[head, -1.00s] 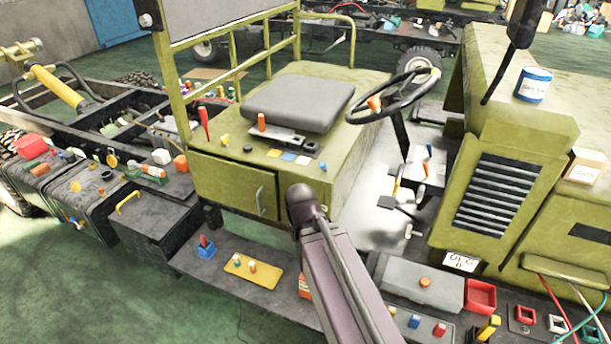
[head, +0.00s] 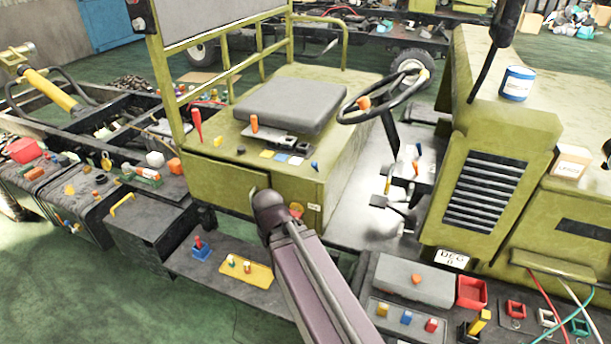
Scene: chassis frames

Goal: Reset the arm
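My arm shows in the head view as a purple-grey link (head: 322,285) with a dark rounded joint (head: 270,207) at its upper end. The joint appears in front of the green seat box (head: 225,183), and the link runs down to the bottom edge. I cannot tell whether it touches the box. My gripper cannot be made out. A small dark shape (head: 607,152) shows at the right edge, too cut off to identify.
A green vehicle chassis fills the view, with a grey seat (head: 290,104), steering wheel (head: 383,97) and louvred hood (head: 488,190). A blue can (head: 517,84) stands on the hood. Small parts lie on the lower ledges. Green floor (head: 70,285) is open at lower left.

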